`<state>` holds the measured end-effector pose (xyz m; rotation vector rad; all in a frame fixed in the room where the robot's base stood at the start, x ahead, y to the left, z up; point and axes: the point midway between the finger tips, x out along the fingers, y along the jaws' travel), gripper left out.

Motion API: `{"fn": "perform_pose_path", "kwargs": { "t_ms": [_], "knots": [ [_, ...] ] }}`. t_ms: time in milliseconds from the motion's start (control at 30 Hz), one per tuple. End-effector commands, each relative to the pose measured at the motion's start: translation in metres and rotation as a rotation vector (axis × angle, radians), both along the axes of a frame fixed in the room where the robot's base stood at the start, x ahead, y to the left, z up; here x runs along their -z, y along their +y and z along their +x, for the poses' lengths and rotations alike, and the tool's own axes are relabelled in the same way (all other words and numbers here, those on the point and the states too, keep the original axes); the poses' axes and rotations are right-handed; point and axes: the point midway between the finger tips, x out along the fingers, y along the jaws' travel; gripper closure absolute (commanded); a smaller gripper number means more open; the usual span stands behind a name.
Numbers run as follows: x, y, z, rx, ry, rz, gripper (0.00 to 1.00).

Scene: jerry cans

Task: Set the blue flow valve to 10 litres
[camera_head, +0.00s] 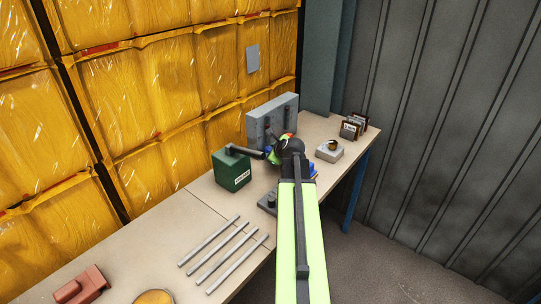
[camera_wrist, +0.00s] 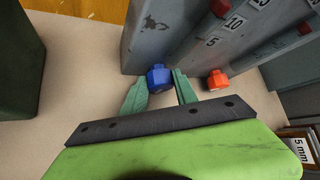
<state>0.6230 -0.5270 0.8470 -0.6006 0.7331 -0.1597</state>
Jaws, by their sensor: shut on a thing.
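The blue valve knob (camera_wrist: 159,77) sits low on the grey panel (camera_wrist: 165,35) in the wrist view. My gripper (camera_wrist: 161,88) is shut on it, with one green finger on each side. The panel carries a printed scale with 5 (camera_wrist: 212,42), 10 (camera_wrist: 235,22) and part of a higher number. In the head view the grey panel (camera_head: 272,118) stands at the back of the bench, and my gripper (camera_head: 273,152) is in front of it, largely hidden by my arm. The knob's setting against the scale cannot be read.
An orange-red knob (camera_wrist: 218,79) is close to the right of my fingers. A dark green can (camera_head: 231,170) stands left of my gripper. A small grey box (camera_head: 329,151) and labelled cards (camera_head: 352,127) lie to the right. Several metal rods (camera_head: 222,250) lie on the near bench.

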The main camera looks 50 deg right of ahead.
Motion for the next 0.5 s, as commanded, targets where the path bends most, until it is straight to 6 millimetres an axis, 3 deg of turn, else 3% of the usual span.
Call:
{"fn": "perform_pose_path", "kwargs": {
  "t_ms": [500],
  "knots": [
    [0.0015, 0.0027, -0.0004, -0.002, -0.007, -0.129, 1.00]
  ]
}}
